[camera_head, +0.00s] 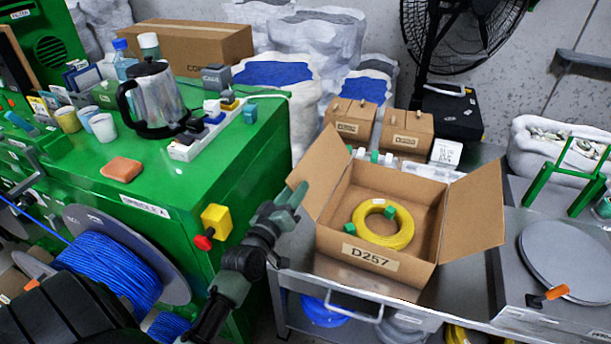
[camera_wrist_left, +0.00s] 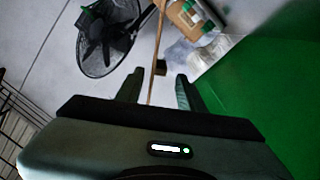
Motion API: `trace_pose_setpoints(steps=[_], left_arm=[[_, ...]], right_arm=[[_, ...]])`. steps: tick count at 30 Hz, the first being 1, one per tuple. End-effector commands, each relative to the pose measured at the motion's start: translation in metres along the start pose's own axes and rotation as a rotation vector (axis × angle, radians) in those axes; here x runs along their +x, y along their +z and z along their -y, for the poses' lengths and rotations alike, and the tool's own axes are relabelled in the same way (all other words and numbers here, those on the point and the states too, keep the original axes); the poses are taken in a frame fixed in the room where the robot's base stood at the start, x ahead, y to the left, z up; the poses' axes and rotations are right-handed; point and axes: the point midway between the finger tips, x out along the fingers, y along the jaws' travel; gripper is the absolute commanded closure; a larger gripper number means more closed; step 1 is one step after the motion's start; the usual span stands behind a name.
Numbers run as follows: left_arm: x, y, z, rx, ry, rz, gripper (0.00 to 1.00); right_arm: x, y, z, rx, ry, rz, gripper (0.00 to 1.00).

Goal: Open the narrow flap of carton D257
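Carton D257 (camera_head: 372,257) is an open brown box on the grey bench, with its label on the front wall. A coil of yellow cable (camera_head: 398,236) with green clips lies inside. Its left flap (camera_head: 318,172) stands up and leans outward; the right flap (camera_head: 472,215) is spread outward. My left gripper (camera_head: 293,196) is beside the left flap, at its outer side in the head view. In the left wrist view, my left gripper (camera_wrist_left: 158,84) is open, with a thin brown edge (camera_wrist_left: 156,55), apparently the flap, between its fingers. Contact cannot be told. My right gripper is out of view.
The green cabinet (camera_head: 185,225) stands left of the carton, with a yellow box and red knob (camera_head: 215,222) near my left arm. Small cartons (camera_head: 406,131) stand behind the carton. A round grey plate (camera_head: 570,258) lies right. A blue cable reel (camera_head: 115,270) is at lower left.

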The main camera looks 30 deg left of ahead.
Motion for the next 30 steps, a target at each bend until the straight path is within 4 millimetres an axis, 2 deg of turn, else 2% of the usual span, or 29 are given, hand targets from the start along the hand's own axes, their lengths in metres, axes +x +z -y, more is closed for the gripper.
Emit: trace_pose_setpoints(steps=[3,9,14,21,22,25,26,30], left_arm=[[0.022,-0.002,-0.001,0.001,0.001,-0.002,0.62],[0.049,-0.001,-0.001,0.0,0.001,0.0,0.62],[0.058,0.0,0.0,0.0,0.0,0.001,0.62],[0.059,0.0,0.0,0.001,0.0,0.001,0.62],[0.059,0.0,0.0,0.001,0.0,0.001,0.67],[0.059,0.0,0.0,0.001,0.0,0.001,0.95],[0.059,0.0,0.0,0.001,0.0,0.001,1.0],[0.059,0.0,0.001,0.001,-0.001,0.001,1.0]], right_arm=[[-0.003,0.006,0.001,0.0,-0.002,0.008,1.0],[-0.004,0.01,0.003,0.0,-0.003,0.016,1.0],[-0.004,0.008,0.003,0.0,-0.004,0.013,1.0],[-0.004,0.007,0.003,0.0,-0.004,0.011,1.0],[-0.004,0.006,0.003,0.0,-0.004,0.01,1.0],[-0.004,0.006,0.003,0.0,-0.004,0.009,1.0],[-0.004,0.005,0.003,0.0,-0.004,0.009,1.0],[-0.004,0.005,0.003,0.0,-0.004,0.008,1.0]])
